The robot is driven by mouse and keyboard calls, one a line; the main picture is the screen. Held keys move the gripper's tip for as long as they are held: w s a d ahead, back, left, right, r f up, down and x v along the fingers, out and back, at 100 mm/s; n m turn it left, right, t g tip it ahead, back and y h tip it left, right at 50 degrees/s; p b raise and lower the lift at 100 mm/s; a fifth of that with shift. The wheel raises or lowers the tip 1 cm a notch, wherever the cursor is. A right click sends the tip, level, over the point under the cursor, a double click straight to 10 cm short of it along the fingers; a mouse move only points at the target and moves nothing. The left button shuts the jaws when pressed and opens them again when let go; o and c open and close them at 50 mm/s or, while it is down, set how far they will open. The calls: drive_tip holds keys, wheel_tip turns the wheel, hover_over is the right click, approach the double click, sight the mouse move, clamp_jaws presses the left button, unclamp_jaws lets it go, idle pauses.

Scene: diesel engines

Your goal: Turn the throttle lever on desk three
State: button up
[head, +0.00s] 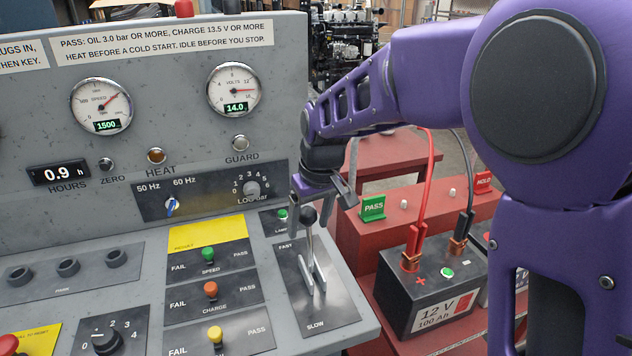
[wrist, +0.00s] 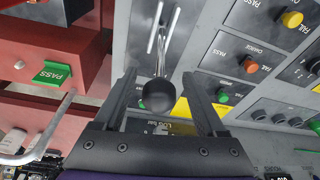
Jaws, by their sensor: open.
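The throttle lever (head: 309,232) is a metal stick with a black ball knob. It stands in a slotted plate (head: 324,307) marked FAST at the far end and SLOW at the near end, with the knob near the FAST end. My gripper (head: 322,192) is above and just behind the knob. In the wrist view the black knob (wrist: 158,95) lies between the two spread fingers of my gripper (wrist: 164,85), with gaps on both sides. I cannot tell the knob's depth relative to the fingertips.
FAIL/PASS switches with green (head: 208,254), orange (head: 211,290) and yellow (head: 215,334) knobs are left of the lever. The upright gauge panel (head: 170,110) rises behind. A battery (head: 430,295) with red and black cables and a green PASS flag (head: 373,208) stand right.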

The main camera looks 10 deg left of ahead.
drive_tip(key=p+v, duration=0.1)
drive_tip(key=v, duration=1.1)
drive_tip(key=shift+d+r, duration=0.15)
drive_tip(key=shift+r, duration=0.2)
